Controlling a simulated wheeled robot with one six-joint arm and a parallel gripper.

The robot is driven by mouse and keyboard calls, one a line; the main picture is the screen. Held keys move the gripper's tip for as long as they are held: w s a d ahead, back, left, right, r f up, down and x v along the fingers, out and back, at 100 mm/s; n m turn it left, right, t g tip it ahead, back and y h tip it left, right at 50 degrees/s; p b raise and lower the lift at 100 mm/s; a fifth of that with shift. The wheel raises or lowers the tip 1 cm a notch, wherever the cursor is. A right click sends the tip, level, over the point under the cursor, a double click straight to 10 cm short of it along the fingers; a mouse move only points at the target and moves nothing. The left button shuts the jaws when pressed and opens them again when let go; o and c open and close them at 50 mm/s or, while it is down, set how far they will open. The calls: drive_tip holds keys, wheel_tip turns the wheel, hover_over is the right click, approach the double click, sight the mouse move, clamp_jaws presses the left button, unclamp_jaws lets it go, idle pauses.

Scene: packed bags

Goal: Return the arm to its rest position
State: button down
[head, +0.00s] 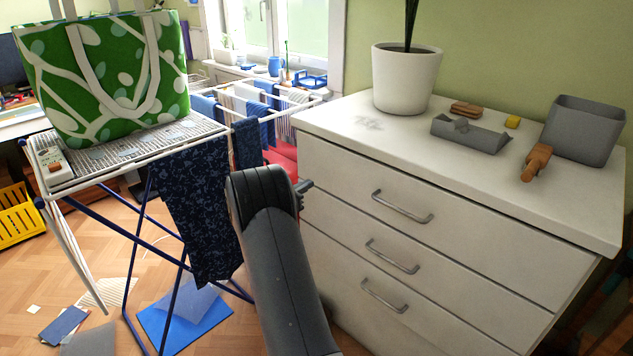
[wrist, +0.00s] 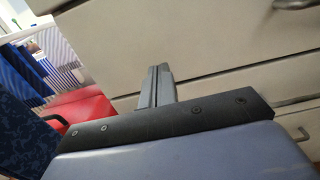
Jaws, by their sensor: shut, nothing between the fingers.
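In the head view my arm rises from the bottom middle. My gripper (head: 304,187) shows only in small part at the arm's far end, in front of the left side of the white dresser (head: 430,245). In the wrist view my gripper (wrist: 157,82) has its two grey fingers together, with nothing between them. Dresser drawer fronts (wrist: 215,45) fill the area beyond the fingers. Whether the fingertips touch the dresser cannot be told.
A drying rack (head: 150,146) with hanging cloths stands left, bearing a green patterned bag (head: 105,75). On the dresser are a white plant pot (head: 404,80), a grey tray (head: 470,136), a grey bin (head: 583,132) and a wooden item (head: 536,162). Papers lie on the floor.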

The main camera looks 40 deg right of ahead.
sight(329, 172)
drive_tip(key=a, duration=0.6)
drive_tip(key=shift+s+a, duration=0.15)
drive_tip(key=shift+a, duration=0.1)
drive_tip(key=shift+d, duration=0.15)
drive_tip(key=d, duration=1.4)
drive_tip(key=shift+w, duration=0.2)
drive_tip(key=shift+a+p, duration=0.4)
drive_tip(key=shift+a, duration=0.95)
drive_tip(key=shift+d, duration=0.1)
